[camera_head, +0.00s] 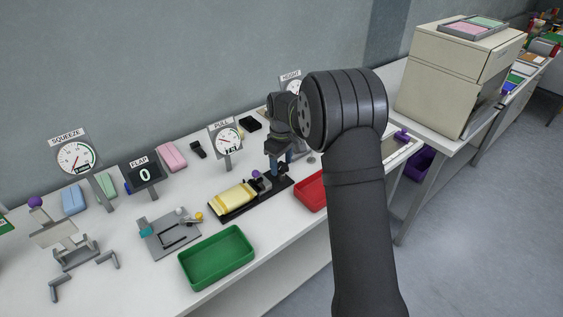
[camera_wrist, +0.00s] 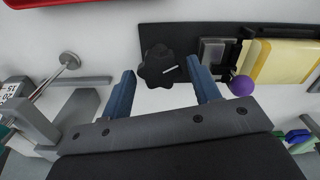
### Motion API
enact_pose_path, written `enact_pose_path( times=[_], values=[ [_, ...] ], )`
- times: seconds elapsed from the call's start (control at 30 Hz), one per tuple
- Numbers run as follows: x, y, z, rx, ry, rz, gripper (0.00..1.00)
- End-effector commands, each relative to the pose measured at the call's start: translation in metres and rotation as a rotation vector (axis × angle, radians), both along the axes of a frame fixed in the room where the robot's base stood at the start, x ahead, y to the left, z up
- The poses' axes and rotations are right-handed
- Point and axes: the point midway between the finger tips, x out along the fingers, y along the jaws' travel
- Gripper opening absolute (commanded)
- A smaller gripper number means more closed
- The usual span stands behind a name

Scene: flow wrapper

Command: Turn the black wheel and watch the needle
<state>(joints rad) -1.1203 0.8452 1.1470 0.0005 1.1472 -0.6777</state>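The black wheel (camera_wrist: 160,68) is a lobed knob with a white mark, on a black base plate (camera_wrist: 195,36). My gripper (camera_wrist: 161,70) is open, its two blue fingertips on either side of the wheel with a visible gap at each side. I cannot tell how far down the fingers reach. In the head view my gripper (camera_head: 281,170) is over the right end of the black base, and the wheel is hidden there. Dials with needles stand behind: PULL (camera_head: 228,138), SQUEEZE (camera_head: 75,157), and HEIGHT (camera_head: 291,82), partly hidden by my arm.
A yellow block (camera_head: 234,198) and a purple ball (camera_head: 256,174) are on the base beside my gripper. A red tray (camera_head: 311,192) is close in front, and a green tray (camera_head: 217,257) is at front left. In the wrist view a grey metal stand (camera_wrist: 75,115) is left of the fingers.

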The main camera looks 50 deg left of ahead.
Motion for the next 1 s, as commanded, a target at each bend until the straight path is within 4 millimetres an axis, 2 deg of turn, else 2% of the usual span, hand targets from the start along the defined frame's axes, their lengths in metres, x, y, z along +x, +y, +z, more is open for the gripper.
enact_pose_path(
  times=[0.03, 0.17, 0.57, 1.0],
  values=[
    [0.0, 0.0001, 0.0002, 0.0, 0.0, 0.0, 0.46],
    [0.0001, 0.0001, 0.0004, 0.0, 0.0, 0.0, 0.2],
    [0.0001, 0.0003, 0.0007, -0.001, 0.0, -0.068, 0.21],
    [0.0003, 0.0006, 0.0009, -0.001, 0.001, -0.422, 0.21]
  ],
)
